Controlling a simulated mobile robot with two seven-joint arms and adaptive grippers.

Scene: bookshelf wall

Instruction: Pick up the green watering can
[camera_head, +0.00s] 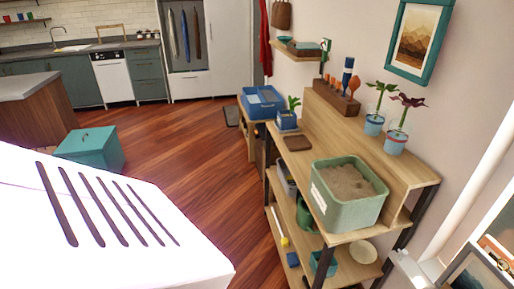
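A dark green rounded object (305,214), possibly the green watering can, stands on the shelf below the top of the wooden shelf bench (311,151) on the right. The bench top and the green tub of soil (346,208) above hide part of it, so I cannot make out a spout or handle. Neither of my grippers is in view.
A grey bin (286,178) stands beside the dark green object. A teal box (91,149) is on the floor at left. Wooden floor between is clear.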

